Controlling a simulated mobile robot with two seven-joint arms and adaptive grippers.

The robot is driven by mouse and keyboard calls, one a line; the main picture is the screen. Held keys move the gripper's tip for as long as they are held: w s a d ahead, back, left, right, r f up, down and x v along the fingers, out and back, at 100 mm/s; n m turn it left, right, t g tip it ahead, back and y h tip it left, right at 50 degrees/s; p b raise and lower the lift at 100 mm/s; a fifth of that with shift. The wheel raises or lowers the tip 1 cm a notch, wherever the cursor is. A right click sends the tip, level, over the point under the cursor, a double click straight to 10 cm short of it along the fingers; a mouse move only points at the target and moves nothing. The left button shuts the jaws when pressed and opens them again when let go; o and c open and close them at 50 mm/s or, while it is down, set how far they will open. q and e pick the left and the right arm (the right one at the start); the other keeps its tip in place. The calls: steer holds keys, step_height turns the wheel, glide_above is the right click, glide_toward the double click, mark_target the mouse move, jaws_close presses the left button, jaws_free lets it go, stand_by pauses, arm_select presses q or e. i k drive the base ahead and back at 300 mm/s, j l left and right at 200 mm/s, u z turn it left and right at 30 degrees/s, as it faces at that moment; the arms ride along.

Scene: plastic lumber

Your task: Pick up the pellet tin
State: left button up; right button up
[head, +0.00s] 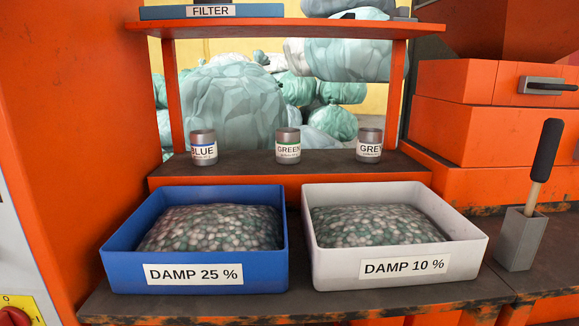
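Three small metal tins stand upright in a row on the raised dark shelf in the head view. Each label has a smaller line of text, too small to read. I cannot tell which one is the pellet tin. Neither of my grippers is in view.
In front stand a blue tray (195,273) marked DAMP 25 % and a white tray (400,270) marked DAMP 10 %, both holding mottled pellets. A black-handled tool (545,155) stands in a grey holder (519,240) at right. An orange shelf (280,28) overhangs the tins.

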mark_target(369, 139)
steer(key=l+u, duration=0.1)
steer(key=l, duration=1.25)
